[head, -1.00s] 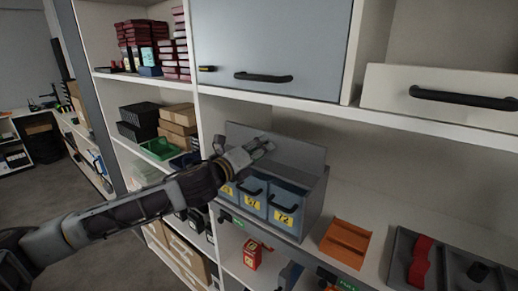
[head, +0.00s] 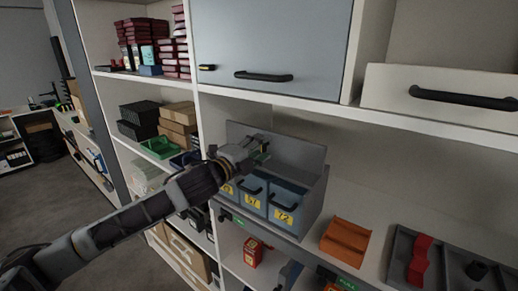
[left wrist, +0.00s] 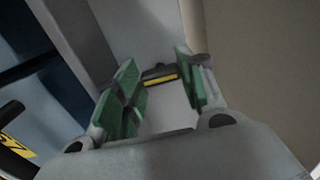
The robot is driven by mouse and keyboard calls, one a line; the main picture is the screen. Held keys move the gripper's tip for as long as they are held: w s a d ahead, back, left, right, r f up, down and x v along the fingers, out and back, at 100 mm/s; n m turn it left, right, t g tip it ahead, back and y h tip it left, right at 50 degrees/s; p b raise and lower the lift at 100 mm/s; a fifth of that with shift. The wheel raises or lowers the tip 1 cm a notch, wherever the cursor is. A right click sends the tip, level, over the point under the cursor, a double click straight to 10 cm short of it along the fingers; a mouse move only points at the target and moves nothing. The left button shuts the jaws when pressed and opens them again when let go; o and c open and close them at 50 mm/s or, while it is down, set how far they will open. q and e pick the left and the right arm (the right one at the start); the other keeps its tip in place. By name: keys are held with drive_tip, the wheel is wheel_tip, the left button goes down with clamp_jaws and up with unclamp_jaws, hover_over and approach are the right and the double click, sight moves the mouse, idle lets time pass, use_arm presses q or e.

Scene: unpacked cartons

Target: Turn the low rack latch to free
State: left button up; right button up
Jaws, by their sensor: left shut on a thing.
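The low grey rack (head: 313,208) with blue drawers numbered 57 (head: 251,198) and 72 (head: 286,213) stands on the middle shelf. My left gripper (head: 262,150) reaches over its drawers to the raised back panel. In the left wrist view, the black latch with a yellow stripe (left wrist: 160,76) lies between the green-padded fingertips of my left gripper (left wrist: 160,82), which is shut on it. In the head view the gripper hides this latch. My right gripper is not in view.
A grey cabinet door (head: 270,45) with a black handle is above, with another small black and yellow latch (head: 207,68) at its left. An orange tray (head: 345,242) and a grey tray with a red piece (head: 420,258) lie to the right.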

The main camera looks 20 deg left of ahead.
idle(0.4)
use_arm(q)
drive_tip(key=o, duration=1)
drive_tip(key=shift+f, duration=0.1)
drive_tip(key=m, duration=0.9)
drive_tip(key=shift+a, duration=0.1)
drive_tip(key=m+b, duration=0.1)
drive_tip(key=m, duration=0.3)
drive_tip(key=shift+m+b, duration=0.35)
drive_tip(key=shift+m, duration=1.75)
drive_tip(key=shift+m, duration=0.4)
